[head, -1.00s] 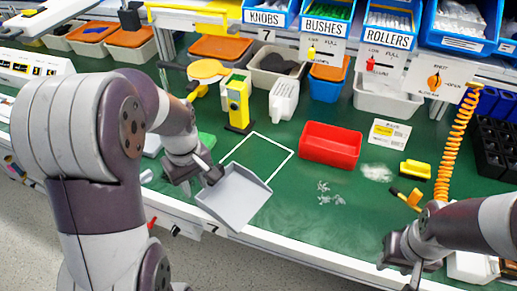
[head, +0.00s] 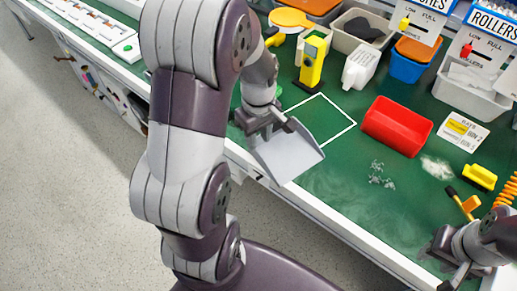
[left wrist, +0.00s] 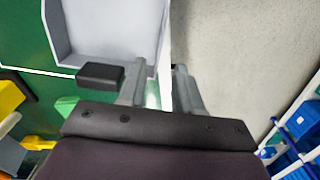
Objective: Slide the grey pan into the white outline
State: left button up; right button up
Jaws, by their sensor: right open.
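The grey pan (head: 288,157) lies at the table's front edge, against the near-left side of the white outline (head: 340,138) on the green top. Most of the outline's inside is bare. My left gripper (head: 268,128) is at the pan's handle end. In the left wrist view the pan (left wrist: 115,28) is at the top, its short black handle (left wrist: 100,75) beside the left finger. My left fingers (left wrist: 160,85) are apart, with the white table edge showing between them; the handle appears outside the gap. My right gripper (head: 450,262) is open and empty near the front edge at lower right.
Grey bits (head: 380,174) and white powder (head: 436,168) lie to the right. A yellow brush (head: 480,177) lies farther right. The front edge (head: 330,215) drops to the floor.

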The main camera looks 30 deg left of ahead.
aim_at(259, 154)
pick_arm(q)
notch_tip(259, 154, down, 8)
jog(key=shift+r+b, duration=0.1)
jog(key=shift+b, duration=0.45)
grip_shut()
